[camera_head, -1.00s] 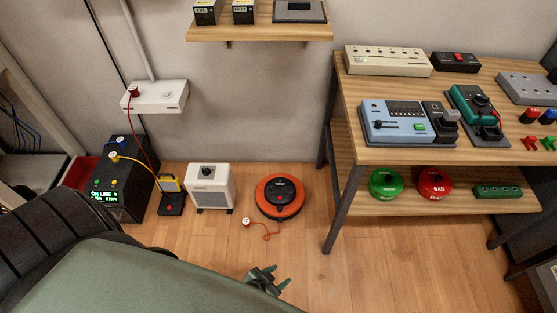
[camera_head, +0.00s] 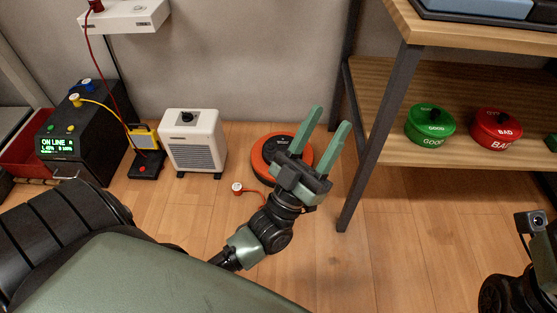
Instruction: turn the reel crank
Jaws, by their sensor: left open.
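The orange and black round reel (camera_head: 258,163) lies on the wood floor near the wall. Its orange cord ends in a small white and red plug (camera_head: 238,188) on the floor to its left. My left gripper (camera_head: 331,117) is open and empty, its two green fingers pointing up and away in the picture. It covers the right and front part of the reel; I cannot tell whether it touches it. The crank cannot be made out from here. Part of my right arm shows at the right edge, but its fingers do not show.
A white heater-like box (camera_head: 193,141) stands left of the reel. Further left are a yellow and black device (camera_head: 146,150) and a black power unit (camera_head: 77,130). A wooden bench's dark leg (camera_head: 375,140) stands right of the gripper. Green (camera_head: 430,127) and red (camera_head: 497,129) tins sit on its shelf.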

